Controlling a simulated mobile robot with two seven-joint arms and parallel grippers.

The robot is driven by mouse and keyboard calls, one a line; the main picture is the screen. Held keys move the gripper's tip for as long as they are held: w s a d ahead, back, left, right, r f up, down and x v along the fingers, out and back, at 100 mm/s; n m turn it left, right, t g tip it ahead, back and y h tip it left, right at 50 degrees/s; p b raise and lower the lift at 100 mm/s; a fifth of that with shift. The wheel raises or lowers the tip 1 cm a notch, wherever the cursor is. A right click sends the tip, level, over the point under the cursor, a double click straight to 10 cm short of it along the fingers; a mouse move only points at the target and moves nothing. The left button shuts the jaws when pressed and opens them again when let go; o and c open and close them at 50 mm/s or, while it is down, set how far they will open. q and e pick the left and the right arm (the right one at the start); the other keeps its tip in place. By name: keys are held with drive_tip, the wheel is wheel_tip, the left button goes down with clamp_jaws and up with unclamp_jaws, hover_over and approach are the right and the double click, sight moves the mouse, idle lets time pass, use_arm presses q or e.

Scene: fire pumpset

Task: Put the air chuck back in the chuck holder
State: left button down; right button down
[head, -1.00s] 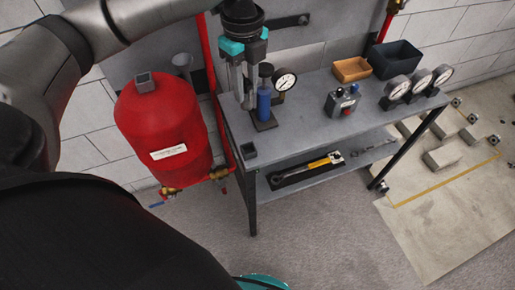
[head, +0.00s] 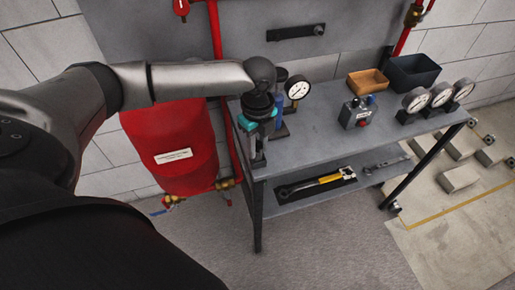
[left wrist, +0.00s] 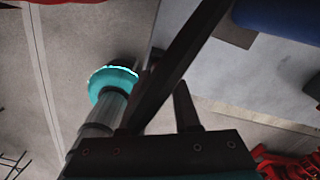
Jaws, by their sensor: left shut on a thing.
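My left gripper (head: 258,155) points down at the left front corner of the bench top. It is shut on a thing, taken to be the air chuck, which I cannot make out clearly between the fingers. In the left wrist view the dark fingers (left wrist: 168,108) show from behind, and what they hold is not clear. The small dark block at this bench corner, possibly the chuck holder, is now covered by the gripper. I cannot tell whether the held thing touches it. My right gripper is not in view.
The grey bench (head: 330,142) carries a round gauge (head: 298,88), a grey control box (head: 358,112), an orange tray (head: 367,82), a black bin (head: 413,73) and more gauges (head: 440,95). A red tank (head: 175,150) stands close left. A yellow-handled wrench (head: 325,180) lies on the lower shelf.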

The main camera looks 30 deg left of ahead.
sight(258, 144)
use_arm(q)
drive_tip(key=shift+f, duration=0.3)
drive_tip(key=c, duration=0.6)
unclamp_jaws()
drive_tip(key=shift+c, duration=0.2)
wheel_tip(258, 144, up, 12)
drive_tip(key=p, duration=0.3)
drive_tip(key=shift+r, duration=0.15)
